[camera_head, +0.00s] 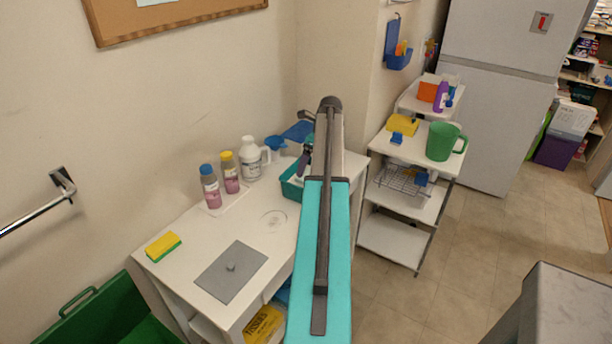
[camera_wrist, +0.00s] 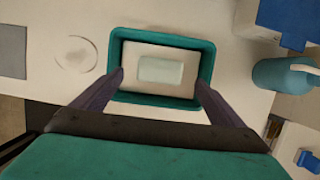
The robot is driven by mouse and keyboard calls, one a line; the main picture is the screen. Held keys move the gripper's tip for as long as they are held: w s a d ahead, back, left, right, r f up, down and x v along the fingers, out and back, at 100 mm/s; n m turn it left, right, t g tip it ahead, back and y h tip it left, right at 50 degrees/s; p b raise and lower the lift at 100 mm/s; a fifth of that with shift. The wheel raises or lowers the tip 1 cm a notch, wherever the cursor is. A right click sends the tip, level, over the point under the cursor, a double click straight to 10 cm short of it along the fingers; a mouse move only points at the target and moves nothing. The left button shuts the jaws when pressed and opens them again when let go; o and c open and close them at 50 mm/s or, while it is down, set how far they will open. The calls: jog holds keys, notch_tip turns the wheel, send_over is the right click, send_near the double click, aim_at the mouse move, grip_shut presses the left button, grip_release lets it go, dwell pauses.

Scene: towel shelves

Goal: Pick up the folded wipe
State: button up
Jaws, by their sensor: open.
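In the wrist view a teal tray (camera_wrist: 208,60) holds a flat cream rectangle (camera_wrist: 138,84). A smaller pale, greenish-white folded wipe (camera_wrist: 161,70) appears to lie on top of it. My gripper (camera_wrist: 160,80) is open and empty, its dark fingers spread, with the tips over the tray's left and right sides. I cannot tell how high the tips are above the tray. In the head view the tray (camera_head: 289,188) stands on the white table (camera_head: 190,250), partly hidden by my arm. The wipe cannot be made out there.
A blue bottle (camera_wrist: 285,76) and a blue object (camera_wrist: 288,22) lie right of the tray in the wrist view. In the head view, bottles (camera_head: 230,172), a white jug (camera_head: 250,158), a sponge (camera_head: 163,246) and a grey plate (camera_head: 230,272) are on the table. A shelf cart (camera_head: 392,240) stands right.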

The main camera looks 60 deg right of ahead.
aim_at(305, 174)
jog(key=shift+f, duration=0.1)
jog(key=shift+p+x, duration=1.2)
jog(key=shift+x, duration=1.3)
jog(key=shift+s, duration=0.1)
jog(key=c, duration=1.1)
jog(key=shift+r+b, duration=0.6)
jog(key=shift+r, duration=0.35)
jog(key=shift+b+v, duration=0.5)
jog(key=shift+v, duration=0.3)
jog(key=s+r+b, duration=0.1)
jog(key=s+b, duration=0.3)
jog(key=s, duration=1.1)
jog(key=shift+s+r, duration=0.2)
jog(key=shift+r, duration=0.1)
